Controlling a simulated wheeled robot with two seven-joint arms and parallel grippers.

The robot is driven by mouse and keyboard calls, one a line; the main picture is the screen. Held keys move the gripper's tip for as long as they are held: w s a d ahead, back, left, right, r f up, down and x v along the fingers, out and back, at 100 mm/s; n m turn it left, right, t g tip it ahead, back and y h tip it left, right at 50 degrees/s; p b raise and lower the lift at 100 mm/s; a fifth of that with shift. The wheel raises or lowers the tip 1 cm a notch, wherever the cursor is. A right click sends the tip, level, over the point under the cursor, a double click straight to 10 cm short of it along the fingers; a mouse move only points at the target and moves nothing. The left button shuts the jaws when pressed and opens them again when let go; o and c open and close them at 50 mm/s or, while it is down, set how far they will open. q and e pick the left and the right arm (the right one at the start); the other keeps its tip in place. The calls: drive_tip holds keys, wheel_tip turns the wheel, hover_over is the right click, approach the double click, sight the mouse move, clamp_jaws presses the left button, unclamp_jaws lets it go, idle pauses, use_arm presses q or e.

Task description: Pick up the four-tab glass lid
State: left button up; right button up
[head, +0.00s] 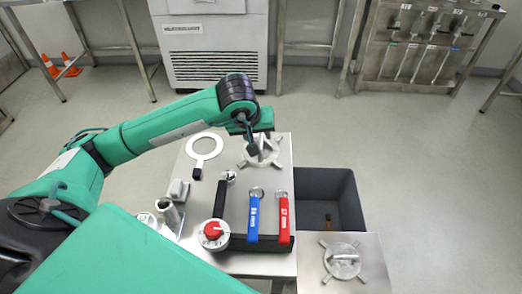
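A round pale disc with four tabs and a raised bar handle, which looks like the four-tab glass lid (346,271), lies on the small metal table at the lower right. A second pale tabbed piece (273,158) lies at the far right of the main metal table, partly hidden by my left gripper. My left gripper (252,149) points down over that second piece, its fingers seen nearly edge-on. I cannot tell whether it touches the piece or how far its fingers are apart. My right gripper is not in view.
The main table (188,160) also holds a white ring with a handle (205,143), blue (254,218) and red (284,218) handled tools, a black-handled tool (220,198) and a red-knobbed device (213,233). A dark bin (347,198) stands right of it. Open floor lies beyond.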

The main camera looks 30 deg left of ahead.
sight(260, 142)
use_arm(q)
drive_tip(key=shift+a+x, duration=0.2)
drive_tip(key=shift+x, duration=1.35)
drive_tip(key=shift+a+x, duration=0.15)
drive_tip(key=shift+x, duration=1.4)
clamp_jaws()
